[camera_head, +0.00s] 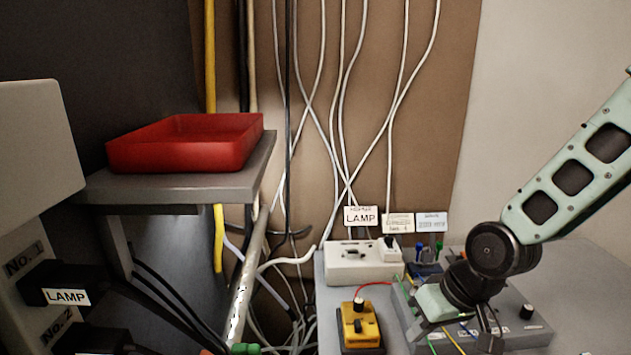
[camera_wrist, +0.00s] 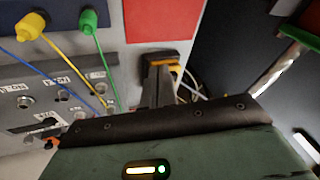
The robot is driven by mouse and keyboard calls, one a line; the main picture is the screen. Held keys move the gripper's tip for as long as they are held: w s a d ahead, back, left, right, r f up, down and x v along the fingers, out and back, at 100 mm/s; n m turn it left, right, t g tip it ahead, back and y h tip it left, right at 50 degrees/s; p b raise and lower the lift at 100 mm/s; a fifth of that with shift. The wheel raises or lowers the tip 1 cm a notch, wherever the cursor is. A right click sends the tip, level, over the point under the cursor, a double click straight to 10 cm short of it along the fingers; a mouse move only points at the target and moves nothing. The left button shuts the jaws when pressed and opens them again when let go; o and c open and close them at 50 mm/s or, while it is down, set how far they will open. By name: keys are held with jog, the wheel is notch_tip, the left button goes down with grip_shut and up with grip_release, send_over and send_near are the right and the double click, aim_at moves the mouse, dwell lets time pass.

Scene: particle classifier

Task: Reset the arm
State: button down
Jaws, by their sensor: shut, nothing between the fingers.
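My arm reaches in from the right in the head view, over the grey equipment panel (camera_head: 530,335). My gripper (camera_head: 489,335) is low at the lower right, beside and above that panel. In the wrist view its fingers (camera_wrist: 158,88) are together, with nothing between them. A small yellow and black part (camera_wrist: 168,62) shows just past the fingertips; I cannot tell whether they touch it. The underside of the gripper in the head view is partly hidden by its own body.
A panel with knobs and yellow, green and blue cables (camera_wrist: 60,80) is close at left in the wrist view. A white switch box (camera_head: 362,263) and yellow box (camera_head: 359,325) stand left of the arm. A red tray (camera_head: 185,150) sits on a grey shelf (camera_head: 190,187).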

jog(key=s+a+r+n+g+h, duration=0.1)
jog(key=s+r, duration=0.3)
jog(key=s, duration=0.5)
jog(key=s+a+r+n+g+h, duration=0.1)
jog(key=s+a+r+n+h, duration=0.1)
jog(key=s, duration=0.7)
notch_tip(320, 180, up, 3)
jog(key=shift+a+f+n, duration=0.1)
jog(key=shift+a+n, duration=0.4)
jog(key=shift+a, duration=0.3)
